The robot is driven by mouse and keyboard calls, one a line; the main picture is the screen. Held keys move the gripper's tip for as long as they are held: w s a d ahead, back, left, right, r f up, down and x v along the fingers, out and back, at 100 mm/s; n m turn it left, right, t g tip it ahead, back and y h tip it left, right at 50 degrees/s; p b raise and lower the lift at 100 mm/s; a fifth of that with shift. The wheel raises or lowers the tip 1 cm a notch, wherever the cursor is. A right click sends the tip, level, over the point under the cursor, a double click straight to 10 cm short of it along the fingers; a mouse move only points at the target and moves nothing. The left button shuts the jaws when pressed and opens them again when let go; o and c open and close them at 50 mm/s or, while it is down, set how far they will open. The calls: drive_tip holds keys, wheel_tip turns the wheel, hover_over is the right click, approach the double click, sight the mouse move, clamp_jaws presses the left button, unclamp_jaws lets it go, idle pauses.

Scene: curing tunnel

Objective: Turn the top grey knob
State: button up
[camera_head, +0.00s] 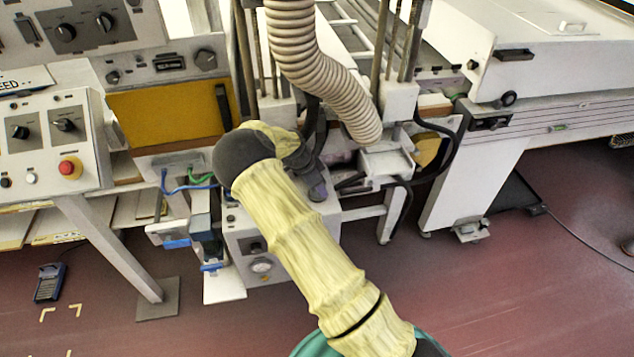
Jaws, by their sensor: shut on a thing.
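My arm, in a pale yellow sleeve, reaches up from the bottom middle, bends at a dark elbow and comes down over a light grey control box (288,240) under the machine. My gripper (317,190) is small and dark at the box's top. It appears shut on the top grey knob there; the knob is mostly hidden by the gripper, and its turn angle cannot be read. The box's front carries a dark switch (253,245) and a round dial (262,266), partly beside my forearm.
A ribbed hose (300,55) hangs just above my wrist. A metal bracket (385,162) and black cables stand close on the right. Control panels with dark knobs (66,125) and a red button (70,168) are at left. Floor is open at lower right.

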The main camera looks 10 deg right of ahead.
drive_tip(key=shift+w+r+m, duration=0.15)
drive_tip(key=shift+m, duration=0.15)
drive_tip(key=o, duration=1)
drive_tip(key=shift+c, duration=0.2)
drive_tip(key=b+v, duration=0.1)
drive_tip(key=v, duration=1.6)
drive_tip(key=shift+b, duration=0.3)
drive_tip(key=shift+w+r, duration=0.1)
